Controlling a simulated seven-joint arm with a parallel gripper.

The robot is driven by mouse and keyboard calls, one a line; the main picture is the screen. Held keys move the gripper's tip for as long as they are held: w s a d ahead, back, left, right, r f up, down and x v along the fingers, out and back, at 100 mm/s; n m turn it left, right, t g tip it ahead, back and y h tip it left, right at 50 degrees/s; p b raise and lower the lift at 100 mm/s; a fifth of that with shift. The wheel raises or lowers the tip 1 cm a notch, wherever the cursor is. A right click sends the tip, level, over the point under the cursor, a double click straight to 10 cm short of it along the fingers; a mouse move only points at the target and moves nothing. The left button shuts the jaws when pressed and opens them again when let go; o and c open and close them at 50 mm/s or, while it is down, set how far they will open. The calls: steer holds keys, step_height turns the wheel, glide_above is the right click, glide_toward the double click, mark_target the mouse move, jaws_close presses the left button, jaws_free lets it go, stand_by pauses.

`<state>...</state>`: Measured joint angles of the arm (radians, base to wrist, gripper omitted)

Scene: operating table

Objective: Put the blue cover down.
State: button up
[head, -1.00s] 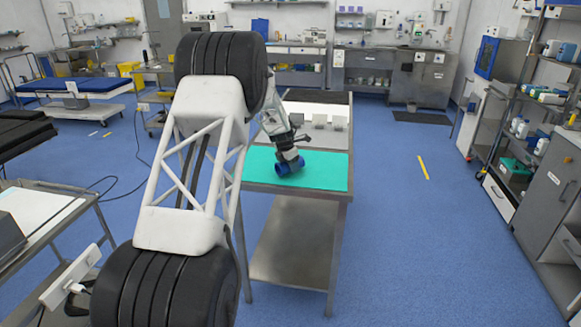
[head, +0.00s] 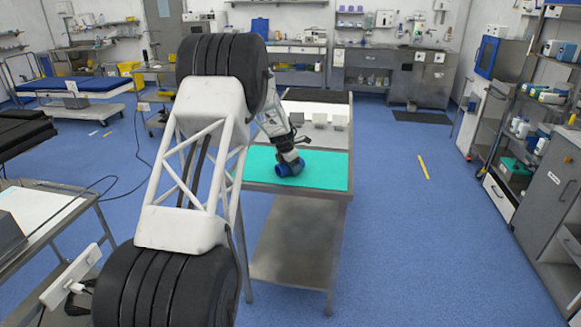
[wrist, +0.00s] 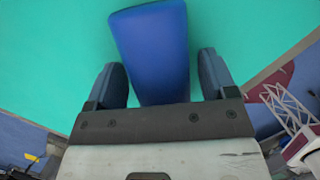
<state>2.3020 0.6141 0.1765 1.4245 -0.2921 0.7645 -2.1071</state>
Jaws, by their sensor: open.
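The blue cover (wrist: 152,50) lies on the green mat (wrist: 60,60) in the wrist view, between the two fingers of my gripper (wrist: 162,75). The fingers stand apart, with a gap of green on each side of the cover. In the head view the blue cover (head: 284,170) is on the green mat (head: 325,172) near the front of the metal table, partly hidden by my gripper (head: 291,162) just above it.
Several grey-white blocks (head: 320,118) stand behind the mat on the same table. The right part of the mat is bare. A side table (head: 60,225) with a cable is at the left, and shelves (head: 520,130) are at the right.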

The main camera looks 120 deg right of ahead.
steer(key=shift+r, duration=0.1)
steer(key=v, duration=1.2)
steer(key=shift+o, duration=0.5)
steer(key=shift+r, duration=0.1)
steer(key=shift+g, duration=0.7)
steer(key=shift+d+f, duration=0.1)
steer(key=shift+f, duration=2.25)
steer(key=shift+s+f, duration=0.1)
steer(key=shift+x, duration=1.2)
steer(key=shift+f, duration=0.1)
